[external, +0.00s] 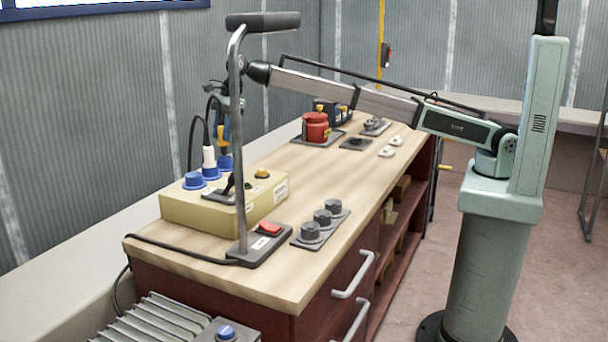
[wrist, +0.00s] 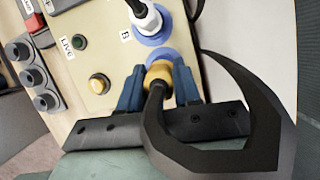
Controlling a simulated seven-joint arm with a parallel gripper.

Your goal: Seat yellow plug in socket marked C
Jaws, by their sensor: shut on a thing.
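My gripper (wrist: 158,85) is shut on the yellow plug (wrist: 158,73), with one blue finger on each side. In the external view the yellow plug (external: 221,133) hangs above the far blue socket (external: 225,163) of the yellow box (external: 255,204), apart from it. In the wrist view that blue socket (wrist: 154,52) shows just behind the plug and is partly hidden by it. The letter beside it is not readable. The neighbouring socket, marked B, holds a white plug (wrist: 143,20). A black cable curves from the yellow plug across the wrist view.
The near blue socket (external: 193,181) stands left of the white plug. The box top carries a black lever (external: 228,186) and an amber lamp (external: 262,174). A tall grey post (external: 238,120) rises in front of the box. A red pot (external: 315,127) stands farther back.

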